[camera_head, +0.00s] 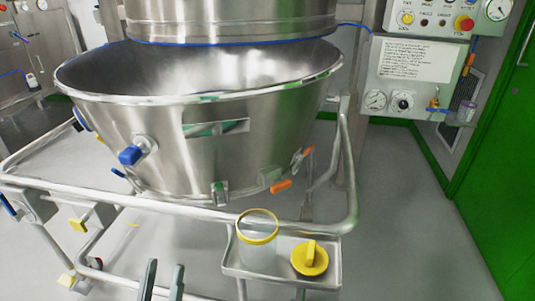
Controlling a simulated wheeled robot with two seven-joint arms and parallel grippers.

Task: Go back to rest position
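My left gripper (163,275) shows at the bottom edge of the head view, left of centre. Its two grey fingers point up and stand apart with nothing between them. It is below and left of the small steel tray, apart from it. My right gripper is not in the view. The rest of my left arm is out of the frame.
A large steel bowl (215,140) sits in a tubular frame (190,211). A clear jar with a yellow rim (257,245) and a yellow lid (310,258) are on the small tray (275,275). A control panel (412,75) and green door (500,170) stand right. Floor at right is clear.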

